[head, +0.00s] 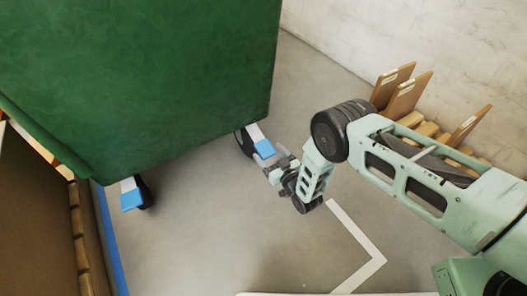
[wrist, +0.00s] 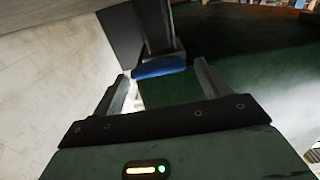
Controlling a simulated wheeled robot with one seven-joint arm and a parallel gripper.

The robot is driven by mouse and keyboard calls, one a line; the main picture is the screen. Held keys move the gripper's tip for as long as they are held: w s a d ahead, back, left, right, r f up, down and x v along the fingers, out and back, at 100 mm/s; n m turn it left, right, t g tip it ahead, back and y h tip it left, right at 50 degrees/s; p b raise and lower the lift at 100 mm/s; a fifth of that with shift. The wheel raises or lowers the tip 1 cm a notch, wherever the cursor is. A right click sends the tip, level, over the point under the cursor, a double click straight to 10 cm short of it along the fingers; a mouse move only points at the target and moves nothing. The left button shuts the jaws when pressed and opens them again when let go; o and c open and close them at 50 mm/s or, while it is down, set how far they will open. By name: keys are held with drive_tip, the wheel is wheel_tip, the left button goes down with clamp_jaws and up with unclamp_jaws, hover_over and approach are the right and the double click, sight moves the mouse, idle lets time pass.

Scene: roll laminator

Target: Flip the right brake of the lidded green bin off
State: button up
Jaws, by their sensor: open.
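The green bin (head: 150,80) fills the upper left of the head view; its lid is out of view. Its right caster carries a blue brake pedal (head: 264,148). The left caster has another blue brake pedal (head: 132,198). My gripper (head: 278,165) is beside the right pedal, just below and right of it in the head view. In the wrist view my gripper (wrist: 160,92) is open, its two fingers apart and nothing between them. The blue right brake pedal (wrist: 158,68) lies just beyond the fingertips, roughly centred. I cannot tell whether a finger touches it.
Wooden pallets or boards (head: 405,95) lean by the pale wall (head: 400,30) at the right. Brown boxes (head: 35,210) stand at the left, beside a blue floor line (head: 112,240). The grey floor around the white corner marking (head: 368,245) is clear.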

sight(266, 150)
drive_tip(key=shift+b+x, duration=0.85)
drive_tip(key=shift+x, duration=1.4)
